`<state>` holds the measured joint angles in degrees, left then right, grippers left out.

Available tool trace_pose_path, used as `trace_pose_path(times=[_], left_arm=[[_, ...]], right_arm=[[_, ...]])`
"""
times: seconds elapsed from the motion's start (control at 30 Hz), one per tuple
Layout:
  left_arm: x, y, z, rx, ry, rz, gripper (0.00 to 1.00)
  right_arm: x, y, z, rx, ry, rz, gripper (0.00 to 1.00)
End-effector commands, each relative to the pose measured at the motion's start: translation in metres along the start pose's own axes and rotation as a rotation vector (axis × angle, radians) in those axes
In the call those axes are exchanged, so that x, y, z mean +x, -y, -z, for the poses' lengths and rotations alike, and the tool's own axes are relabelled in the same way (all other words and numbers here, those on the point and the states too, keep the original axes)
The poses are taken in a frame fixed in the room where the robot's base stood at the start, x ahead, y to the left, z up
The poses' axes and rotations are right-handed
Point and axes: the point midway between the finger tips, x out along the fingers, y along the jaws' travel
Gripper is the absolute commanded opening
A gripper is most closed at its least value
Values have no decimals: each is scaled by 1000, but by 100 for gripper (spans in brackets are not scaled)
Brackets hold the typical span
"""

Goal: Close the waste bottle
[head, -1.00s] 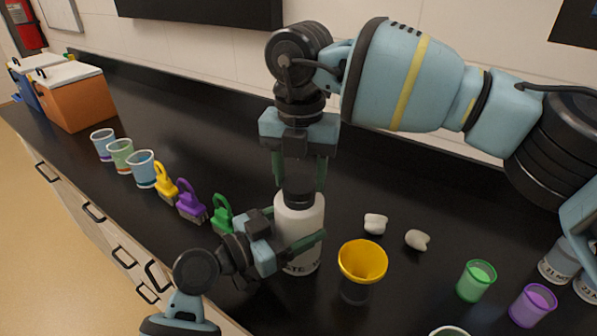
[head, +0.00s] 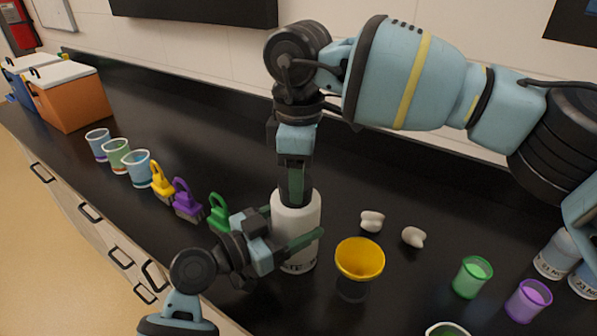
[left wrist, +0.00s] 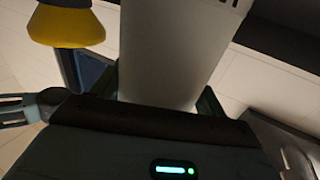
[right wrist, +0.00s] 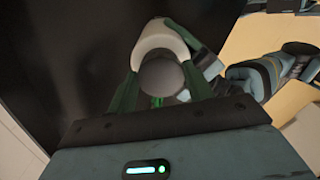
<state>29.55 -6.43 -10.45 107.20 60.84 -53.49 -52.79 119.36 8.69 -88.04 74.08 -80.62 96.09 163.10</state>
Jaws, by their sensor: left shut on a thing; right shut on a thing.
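The white waste bottle (head: 296,215) stands upright on the black counter; it also shows in the left wrist view (left wrist: 175,45). My left gripper (head: 290,238) is shut on its body from the side, low down. My right gripper (head: 296,190) points straight down over the bottle and is shut on the dark round cap (right wrist: 160,77) at the bottle's mouth. I cannot tell whether the cap's thread is engaged.
A yellow funnel (head: 360,259) on a dark holder stands close right of the bottle. Two white lumps (head: 372,221) lie behind it. Green (head: 473,277) and purple (head: 528,299) cups stand at right.

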Motion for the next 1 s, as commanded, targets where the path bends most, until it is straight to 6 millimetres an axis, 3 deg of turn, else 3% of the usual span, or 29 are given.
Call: trace_pose_path(times=[0.37,0.4,0.57,0.87,1.0], left_arm=[[-1,1,-1,-2,3,3,10],[-1,1,-1,-2,3,3,10],[-1,1,-1,-2,3,3,10],[0,1,-1,-1,3,2,10],[0,1,-1,-1,3,2,10]], right_arm=[[-1,0,-1,53,1,-2,30],[-1,0,-1,52,1,-2,52],[-1,0,-1,51,1,-2,73],[-1,0,0,49,0,-1,73],[-10,0,0,49,-1,-2,73]])
